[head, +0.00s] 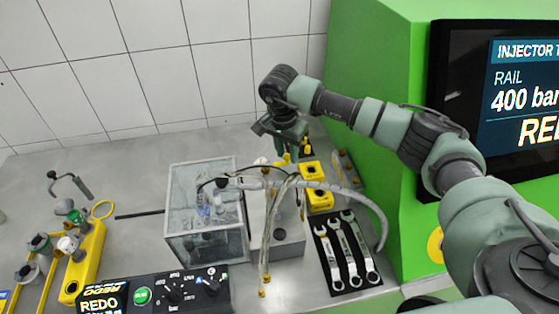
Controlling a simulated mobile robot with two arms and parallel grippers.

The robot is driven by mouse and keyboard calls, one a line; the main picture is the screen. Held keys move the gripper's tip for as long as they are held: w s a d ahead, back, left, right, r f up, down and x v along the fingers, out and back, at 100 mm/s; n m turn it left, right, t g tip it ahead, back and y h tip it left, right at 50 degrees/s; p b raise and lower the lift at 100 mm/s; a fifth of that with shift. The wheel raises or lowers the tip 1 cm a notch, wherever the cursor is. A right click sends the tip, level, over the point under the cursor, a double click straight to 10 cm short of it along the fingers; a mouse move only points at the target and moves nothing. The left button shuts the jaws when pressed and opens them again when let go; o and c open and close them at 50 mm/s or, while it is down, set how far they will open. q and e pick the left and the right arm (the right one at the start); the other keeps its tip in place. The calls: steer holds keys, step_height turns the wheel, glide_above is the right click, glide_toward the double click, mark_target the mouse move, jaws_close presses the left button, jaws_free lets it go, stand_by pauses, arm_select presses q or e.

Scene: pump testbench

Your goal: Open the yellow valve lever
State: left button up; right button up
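My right gripper (283,145) points down at the back of the bench, above the grey pump block (289,243) beside the clear tank. A small yellow part (283,158), which may be the valve lever, shows just below the gripper. The gripper and hoses partly cover it, so I cannot tell its angle or whether the fingers touch it. The fingers are too small and dark to show whether they are open or shut. My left gripper is not in view.
A clear tank (205,240) stands left of the block, and a grey hose (325,187) arches over it. A control panel (170,294) is in front. A green cabinet (375,110) bounds the right.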

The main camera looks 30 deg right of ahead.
steer(key=c, duration=0.4)
steer(key=shift+w, duration=0.15)
steer(key=shift+o, duration=0.3)
steer(key=shift+w+f+b, duration=0.1)
steer(key=shift+w+b, duration=0.3)
steer(key=shift+b, duration=0.1)
steer(key=shift+w+d, duration=0.15)
steer(key=shift+w, duration=0.25)
steer(key=shift+c, duration=0.2)
steer(key=shift+w+b, duration=0.15)
steer(key=shift+b, duration=0.2)
steer(key=shift+w+a+b, duration=0.4)
steer(key=shift+w+b, duration=0.05)
steer(key=shift+w, duration=0.3)
